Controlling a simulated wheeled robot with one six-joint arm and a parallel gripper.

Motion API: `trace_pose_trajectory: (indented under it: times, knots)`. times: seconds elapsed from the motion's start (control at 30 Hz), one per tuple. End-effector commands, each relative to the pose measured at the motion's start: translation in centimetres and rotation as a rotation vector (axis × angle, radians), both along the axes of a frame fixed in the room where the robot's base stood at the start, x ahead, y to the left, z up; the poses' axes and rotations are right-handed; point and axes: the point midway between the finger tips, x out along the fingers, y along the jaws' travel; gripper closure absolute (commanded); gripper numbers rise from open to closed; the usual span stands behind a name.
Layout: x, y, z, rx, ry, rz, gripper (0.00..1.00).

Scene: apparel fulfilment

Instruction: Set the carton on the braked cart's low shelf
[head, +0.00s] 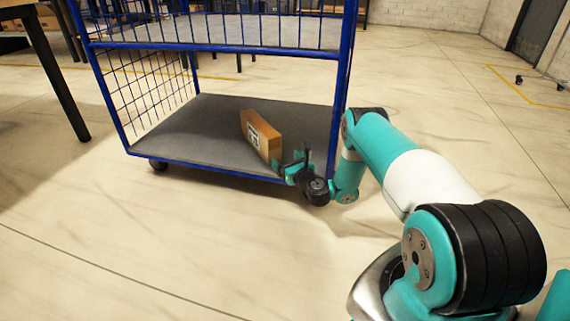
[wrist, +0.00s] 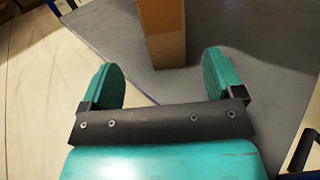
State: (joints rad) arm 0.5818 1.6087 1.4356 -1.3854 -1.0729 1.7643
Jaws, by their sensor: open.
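A brown carton (head: 262,136) with a white label stands on the grey low shelf (head: 200,128) of the blue cart (head: 342,85), near the shelf's right front part. It also shows in the wrist view (wrist: 163,30), upright on the shelf (wrist: 235,115) and just beyond the fingertips. My gripper (head: 296,165) is at the cart's front edge, close to the carton. In the wrist view my gripper (wrist: 168,75) has its two teal fingers spread apart with nothing between them. The carton's far side is hidden.
The cart's upper shelf (head: 210,32) hangs above the low shelf, with mesh sides and blue posts. A dark table leg (head: 55,75) stands at the left. The floor (head: 120,240) in front of the cart is clear.

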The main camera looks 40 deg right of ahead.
Motion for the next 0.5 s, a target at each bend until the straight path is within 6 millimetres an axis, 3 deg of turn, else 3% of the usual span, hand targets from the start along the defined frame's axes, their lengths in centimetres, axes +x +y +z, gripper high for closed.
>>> trace_pose_trajectory:
  times: [0.13, 0.27, 0.37, 0.5]
  knots:
    - [2.4, 4.1, 4.7, -0.186, 0.004, 0.162, 0.13]
    - [4.1, 12.0, 11.6, -0.523, -0.003, 0.437, 0.13]
    - [3.2, 18.7, 16.5, -0.817, -0.035, 0.665, 0.13]
    - [-1.3, 26.8, 22.3, -1.216, -0.126, 0.965, 0.13]
